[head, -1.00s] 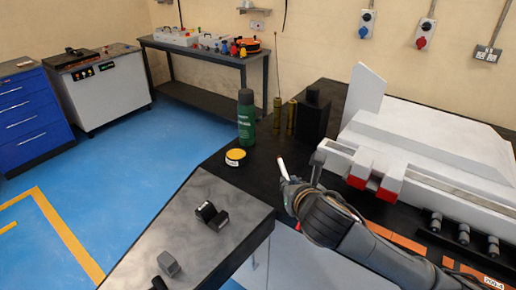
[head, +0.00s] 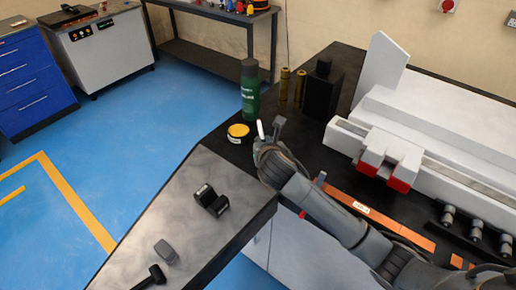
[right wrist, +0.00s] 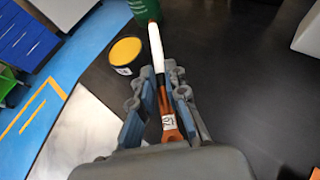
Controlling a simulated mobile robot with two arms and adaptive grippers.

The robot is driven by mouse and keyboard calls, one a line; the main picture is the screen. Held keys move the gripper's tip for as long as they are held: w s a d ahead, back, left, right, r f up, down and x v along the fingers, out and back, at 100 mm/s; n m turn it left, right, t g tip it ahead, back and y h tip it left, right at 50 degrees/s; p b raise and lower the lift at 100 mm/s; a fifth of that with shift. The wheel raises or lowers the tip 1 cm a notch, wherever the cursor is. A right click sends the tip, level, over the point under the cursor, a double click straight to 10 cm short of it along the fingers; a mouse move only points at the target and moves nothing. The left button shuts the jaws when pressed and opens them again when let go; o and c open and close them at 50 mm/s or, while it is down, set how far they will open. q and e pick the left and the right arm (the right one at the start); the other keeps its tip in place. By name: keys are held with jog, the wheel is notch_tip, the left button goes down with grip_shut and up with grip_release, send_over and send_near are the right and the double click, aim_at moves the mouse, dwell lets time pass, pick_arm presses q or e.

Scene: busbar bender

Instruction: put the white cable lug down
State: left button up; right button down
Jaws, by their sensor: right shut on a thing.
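The white cable lug (right wrist: 156,48) has a long white sleeve and a copper-coloured end with a small label. In the right wrist view my right gripper (right wrist: 163,90) is shut on its copper part, with the white sleeve pointing away past the fingertips. In the head view the lug's white tip (head: 260,129) sticks up at my right gripper (head: 270,136), over the black bench (head: 222,146), just right of the yellow-topped tin (head: 238,132). I cannot tell its height above the bench. My left gripper is not in view.
A green bottle (head: 249,95) stands behind the tin, with brass cylinders (head: 284,85) and a black block (head: 321,95) to its right. The white bending machine (head: 440,115) fills the right. A grey worktop (head: 165,215) with small dark parts lies in front.

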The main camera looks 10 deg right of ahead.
jog(key=shift+w+a+f, duration=0.25)
jog(key=shift+w+f, duration=0.2)
jog(key=shift+f, duration=0.1)
jog(key=shift+w+a+f, duration=0.2)
jog(key=shift+w+f, duration=0.2)
jog(key=shift+f, duration=0.1)
jog(key=shift+w+a+f, duration=0.15)
jog(key=shift+f, duration=0.1)
notch_tip(320, 180, down, 2)
jog(key=shift+f+p, duration=0.2)
jog(key=shift+p, duration=0.3)
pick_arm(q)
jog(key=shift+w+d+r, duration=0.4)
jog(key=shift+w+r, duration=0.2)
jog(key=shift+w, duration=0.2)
pick_arm(e)
jog(key=shift+f, duration=0.35)
jog(key=shift+f, duration=0.1)
jog(key=c, duration=1.4)
grip_release()
jog(key=shift+f, duration=0.1)
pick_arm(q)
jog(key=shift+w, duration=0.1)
pick_arm(e)
jog(key=shift+o, duration=0.2)
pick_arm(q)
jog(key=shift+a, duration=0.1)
